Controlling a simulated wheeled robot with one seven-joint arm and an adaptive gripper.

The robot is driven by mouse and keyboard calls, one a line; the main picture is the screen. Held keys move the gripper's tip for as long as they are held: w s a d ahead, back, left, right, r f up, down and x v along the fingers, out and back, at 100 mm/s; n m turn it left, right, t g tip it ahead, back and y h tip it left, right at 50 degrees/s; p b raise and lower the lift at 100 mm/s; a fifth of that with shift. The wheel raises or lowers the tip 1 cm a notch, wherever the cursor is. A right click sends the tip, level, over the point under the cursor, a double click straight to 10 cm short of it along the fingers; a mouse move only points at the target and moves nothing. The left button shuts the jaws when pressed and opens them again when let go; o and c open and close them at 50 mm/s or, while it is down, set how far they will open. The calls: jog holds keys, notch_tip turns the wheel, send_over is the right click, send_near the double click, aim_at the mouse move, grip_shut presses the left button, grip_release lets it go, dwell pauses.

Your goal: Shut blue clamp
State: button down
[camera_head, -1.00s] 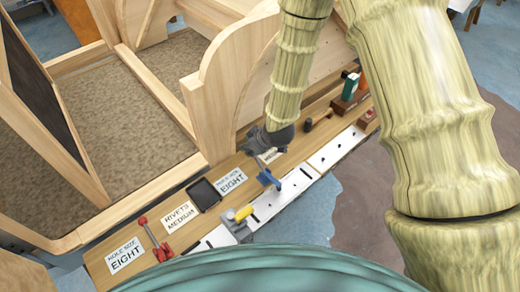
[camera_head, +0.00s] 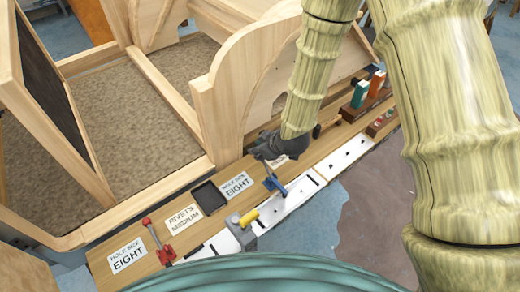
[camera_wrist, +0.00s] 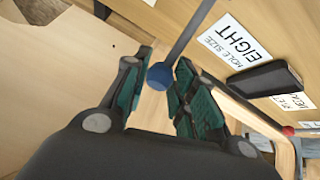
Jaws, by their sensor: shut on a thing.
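The blue clamp (camera_head: 275,184) stands on the white strip along the wooden ledge in the head view. A thin grey bar slants up from it toward my gripper (camera_head: 270,150), which is dark and partly hidden by my arm. In the wrist view, the clamp's round blue end (camera_wrist: 160,76) on a grey rod (camera_wrist: 190,30) sits between the teal finger pads of my gripper (camera_wrist: 158,84). The gripper is shut on this part of the clamp. The exact contact with the pads is hard to see.
A black tray (camera_head: 209,198) lies among label cards. A curved wooden panel (camera_head: 225,100) rises close behind my gripper.

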jog(key=c, duration=1.1)
grip_release()
jog(key=shift+s+d+f, duration=0.2)
jog(key=shift+d, duration=0.05)
jog(key=shift+c, duration=0.2)
jog(key=shift+a, duration=0.1)
jog(key=shift+w+r, duration=0.1)
jog(key=shift+r, duration=0.1)
jog(key=v, duration=1.1)
jog(key=shift+s+r, duration=0.2)
jog(key=shift+r, duration=0.1)
jog(key=s+d+f+m+g+h, duration=0.1)
jog(key=s+d+f+m+g, duration=0.1)
jog(key=s+f, duration=0.7)
jog(key=s+d+f+m+g+h, duration=0.1)
jog(key=s+d+f+m+g, duration=0.1)
jog(key=s+d+f+m, duration=0.2)
jog(key=s+d+f+m+g+h, duration=0.2)
jog(key=s+d+f+m, duration=0.2)
jog(key=s+d+f, duration=0.4)
jog(key=s+f, duration=0.7)
jog(key=s, duration=0.1)
